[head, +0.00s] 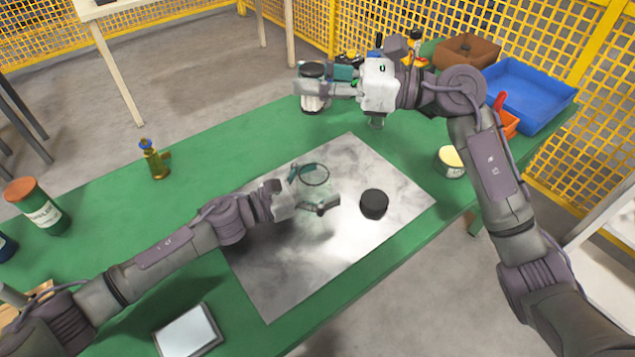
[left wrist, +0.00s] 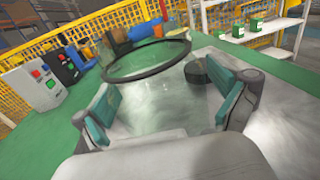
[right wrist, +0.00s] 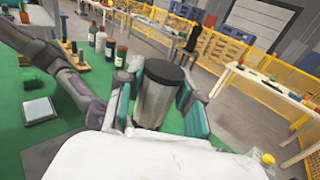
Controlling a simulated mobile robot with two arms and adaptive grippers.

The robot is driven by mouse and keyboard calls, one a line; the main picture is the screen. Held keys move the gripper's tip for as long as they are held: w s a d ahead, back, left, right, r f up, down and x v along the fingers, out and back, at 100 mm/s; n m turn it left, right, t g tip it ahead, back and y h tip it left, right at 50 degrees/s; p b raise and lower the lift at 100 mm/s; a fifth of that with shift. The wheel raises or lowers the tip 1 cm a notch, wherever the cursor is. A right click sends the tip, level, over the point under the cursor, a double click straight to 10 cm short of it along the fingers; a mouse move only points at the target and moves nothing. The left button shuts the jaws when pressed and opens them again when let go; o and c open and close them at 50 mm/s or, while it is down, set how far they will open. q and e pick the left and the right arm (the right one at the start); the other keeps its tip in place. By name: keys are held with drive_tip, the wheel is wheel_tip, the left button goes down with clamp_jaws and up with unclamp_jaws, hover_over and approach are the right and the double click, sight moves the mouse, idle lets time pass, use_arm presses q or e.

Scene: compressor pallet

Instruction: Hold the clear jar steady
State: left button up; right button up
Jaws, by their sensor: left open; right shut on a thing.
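The clear jar (head: 316,176) stands open on the metal sheet (head: 280,278), its dark rim facing up. Its rim also shows in the left wrist view (left wrist: 143,72). My left gripper (head: 318,190) is open, with its teal-padded fingers on either side of the jar; I cannot tell whether they touch it. A black round lid (head: 374,204) lies on the sheet to the right of the jar. My right gripper (head: 328,82) is shut on a silver canister with a black top (right wrist: 157,100), at the far edge of the table.
A cream-topped tin (head: 450,162), a blue bin (head: 527,95) and a brown bin (head: 466,52) are on the right. A flat pale pad (head: 188,332) lies at the front.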

use_arm(q)
drive_tip(key=c, duration=1.3)
use_arm(e)
wheel_tip(320, 180, down, 13)
idle(0.8)
drive_tip(key=o, duration=1.1)
